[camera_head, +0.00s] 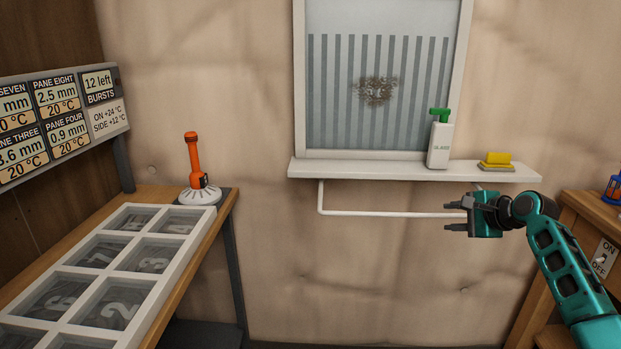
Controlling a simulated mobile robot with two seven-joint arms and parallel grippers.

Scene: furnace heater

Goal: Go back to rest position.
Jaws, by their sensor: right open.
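My right gripper (456,216) is teal and black. Its arm comes in from the lower right. The gripper points left, in front of the wall below the window sill. Its jaws are open and nothing shows between them. The fingertips overlap the right part of a thin white rail (385,214) in the picture; I cannot tell if they touch it. My left gripper and arm are not in view.
A white sill (350,170) holds a spray bottle (440,140) and a yellow-topped block (496,161). Left, a wooden bench bears a paned white frame (188,240) and an orange tool (194,165) on a white base. A display board (60,120) hangs above. A wooden cabinet (585,215) with an ON/OFF switch (603,258) stands right.

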